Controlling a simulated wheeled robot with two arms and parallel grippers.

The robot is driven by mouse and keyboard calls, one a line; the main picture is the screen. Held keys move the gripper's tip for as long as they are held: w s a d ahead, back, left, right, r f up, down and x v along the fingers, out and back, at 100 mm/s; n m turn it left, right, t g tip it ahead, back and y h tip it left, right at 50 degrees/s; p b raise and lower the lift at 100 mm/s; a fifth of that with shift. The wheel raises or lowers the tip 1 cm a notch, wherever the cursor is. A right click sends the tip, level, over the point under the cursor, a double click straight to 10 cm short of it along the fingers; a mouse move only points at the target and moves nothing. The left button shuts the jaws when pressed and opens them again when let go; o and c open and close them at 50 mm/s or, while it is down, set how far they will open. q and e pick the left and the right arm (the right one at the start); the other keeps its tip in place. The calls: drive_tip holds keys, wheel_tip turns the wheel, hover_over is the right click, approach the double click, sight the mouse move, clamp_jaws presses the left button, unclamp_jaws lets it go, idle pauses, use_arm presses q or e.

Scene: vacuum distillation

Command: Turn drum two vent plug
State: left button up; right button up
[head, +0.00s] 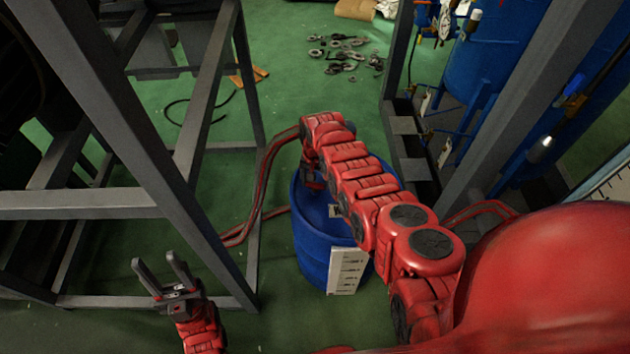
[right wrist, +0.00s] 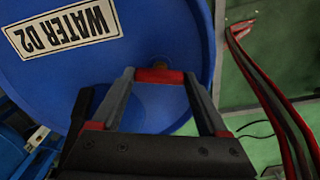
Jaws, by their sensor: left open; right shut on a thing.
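The blue drum (head: 312,242) stands on the floor under my right arm. The red vent plug (right wrist: 158,75) is near the lid's edge, between the fingertips of my right gripper (right wrist: 160,78). That gripper is shut on it. In the head view my right gripper (head: 312,178) is over the far left part of the lid, and my arm hides the plug. My left gripper (head: 157,264) is open and empty, left of the drum.
A grey steel frame (head: 186,150) stands to the left, close to my left gripper. Another grey frame with blue tanks (head: 490,55) stands at right. Red hoses (head: 250,220) run beside the drum. Loose metal parts (head: 345,50) lie on the green floor at the back.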

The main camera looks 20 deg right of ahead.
drive_tip(key=n, duration=0.7)
drive_tip(key=shift+s, duration=0.1)
drive_tip(key=shift+n, duration=0.8)
drive_tip(key=o, duration=1.2)
drive_tip(key=shift+o, duration=0.2)
